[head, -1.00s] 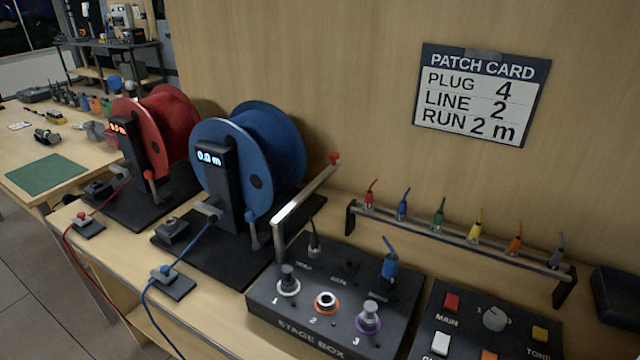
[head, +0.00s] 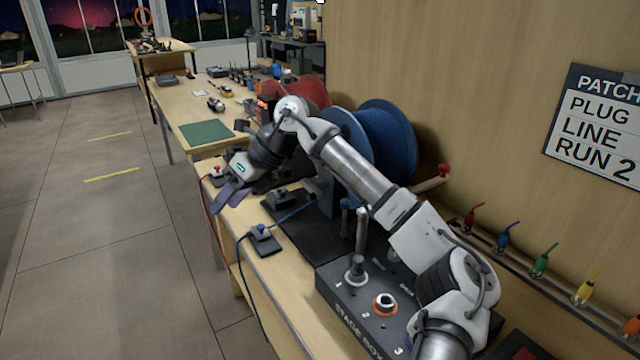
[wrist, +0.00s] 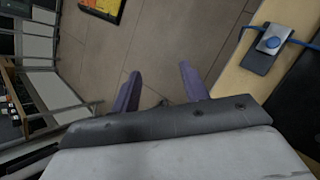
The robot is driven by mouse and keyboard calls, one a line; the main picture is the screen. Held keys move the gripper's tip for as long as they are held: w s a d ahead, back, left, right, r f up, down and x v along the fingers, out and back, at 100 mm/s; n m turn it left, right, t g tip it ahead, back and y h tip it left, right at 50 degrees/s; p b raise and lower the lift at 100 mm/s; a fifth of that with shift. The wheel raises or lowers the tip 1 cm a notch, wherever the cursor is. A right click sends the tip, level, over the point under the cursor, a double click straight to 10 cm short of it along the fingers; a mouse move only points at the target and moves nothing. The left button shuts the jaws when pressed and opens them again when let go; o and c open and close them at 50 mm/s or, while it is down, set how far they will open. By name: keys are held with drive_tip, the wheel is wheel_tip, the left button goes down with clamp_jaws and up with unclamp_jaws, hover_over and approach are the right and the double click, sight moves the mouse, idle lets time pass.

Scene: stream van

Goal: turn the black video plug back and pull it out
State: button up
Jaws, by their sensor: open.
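The black stage box (head: 345,305) stands on the bench at the lower middle of the head view. A grey knob-like fitting (head: 356,268) stands at its position 1, and an orange-ringed socket (head: 384,302) shows at position 2. I cannot make out the black video plug; my arm covers the back and right of the box. My gripper (head: 230,197) is open and empty, off to the left of the box near the bench's front edge. Its purple fingers (wrist: 158,78) are spread apart in the wrist view, with floor behind them.
Red (head: 302,92) and blue (head: 392,140) cable reels stand behind my arm. A blue cable runs to a small block (head: 264,240) at the bench's front edge. A rack of coloured plugs (head: 541,262) lines the wall at right. Open floor (head: 110,230) lies left.

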drive_tip(key=w+d+m+h, duration=0.1)
drive_tip(key=d+h, duration=0.1)
drive_tip(key=d, duration=0.6)
drive_tip(key=w+d+m+t+h, duration=0.1)
drive_tip(key=w+d+m+h, duration=0.1)
drive_tip(key=d, duration=0.7)
drive_tip(key=w+d+m+h, duration=0.2)
drive_tip(key=d, duration=0.6)
drive_tip(key=shift+w+d+f+t+b, duration=0.25)
drive_tip(key=shift+d+f+t+b, duration=0.05)
drive_tip(key=shift+d+f+t, duration=0.1)
drive_tip(key=s+d+r+m+h, duration=0.1)
drive_tip(key=d+m+h, duration=0.1)
drive_tip(key=d, duration=0.7)
drive_tip(key=f, duration=0.4)
drive_tip(key=f+p, duration=0.1)
drive_tip(key=f, duration=0.4)
drive_tip(key=f+p, duration=0.1)
drive_tip(key=f, duration=0.3)
drive_tip(key=shift+s+a+f, duration=0.2)
drive_tip(key=shift+a+f, duration=0.05)
drive_tip(key=shift+c, duration=0.4)
clamp_jaws()
